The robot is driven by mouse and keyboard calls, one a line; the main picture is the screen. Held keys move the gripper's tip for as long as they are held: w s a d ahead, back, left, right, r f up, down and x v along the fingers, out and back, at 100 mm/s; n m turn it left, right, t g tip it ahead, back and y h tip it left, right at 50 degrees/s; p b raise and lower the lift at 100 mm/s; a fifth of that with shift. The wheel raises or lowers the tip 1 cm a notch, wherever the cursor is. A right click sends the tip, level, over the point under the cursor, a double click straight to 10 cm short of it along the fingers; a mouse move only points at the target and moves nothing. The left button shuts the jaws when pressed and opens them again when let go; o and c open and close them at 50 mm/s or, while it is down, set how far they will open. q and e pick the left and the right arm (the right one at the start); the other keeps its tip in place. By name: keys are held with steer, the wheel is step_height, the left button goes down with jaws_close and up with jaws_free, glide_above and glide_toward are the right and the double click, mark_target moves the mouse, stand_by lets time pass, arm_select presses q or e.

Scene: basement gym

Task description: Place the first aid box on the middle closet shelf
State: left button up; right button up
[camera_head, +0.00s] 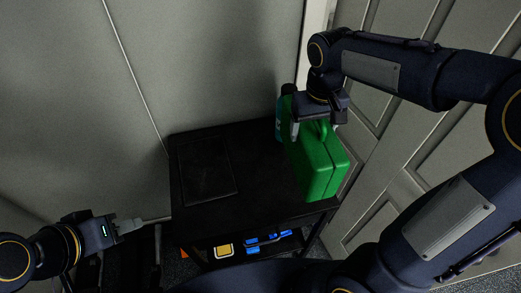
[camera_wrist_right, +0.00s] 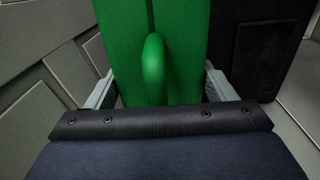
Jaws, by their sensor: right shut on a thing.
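The first aid box (camera_head: 318,172) is a green case with a green handle. It is upright at the right end of a black table (camera_head: 255,205); I cannot tell whether it rests on the top or hangs just above it. My right gripper (camera_head: 318,118) is over the box from above, shut on it. In the right wrist view the box (camera_wrist_right: 180,50) and its handle (camera_wrist_right: 153,70) lie between the two fingers (camera_wrist_right: 158,90). My left gripper (camera_head: 140,222) is low at the left, beside the table and apart from the box; its jaw opening is unclear. No closet shelf is recognisable.
A flat dark object (camera_head: 207,167) lies on the table's left part. A teal item (camera_head: 279,120) stands behind the box, partly hidden. Blue items (camera_head: 262,241) and a yellow item (camera_head: 223,250) are on a lower level. Panelled doors (camera_head: 385,150) are close on the right.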

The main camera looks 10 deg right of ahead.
steer(key=w+a+f+p, duration=0.1)
steer(key=w+a+f, duration=0.2)
steer(key=a+f, duration=0.6)
step_height(320, 180, down, 2)
steer(key=shift+a+f+p, duration=0.1)
steer(key=shift+a+p, duration=0.15)
steer(key=shift+p, duration=0.15)
steer(key=shift+w, duration=0.1)
steer(key=shift+f, duration=0.15)
steer(key=o, duration=1.9)
steer(key=shift+c, duration=0.2)
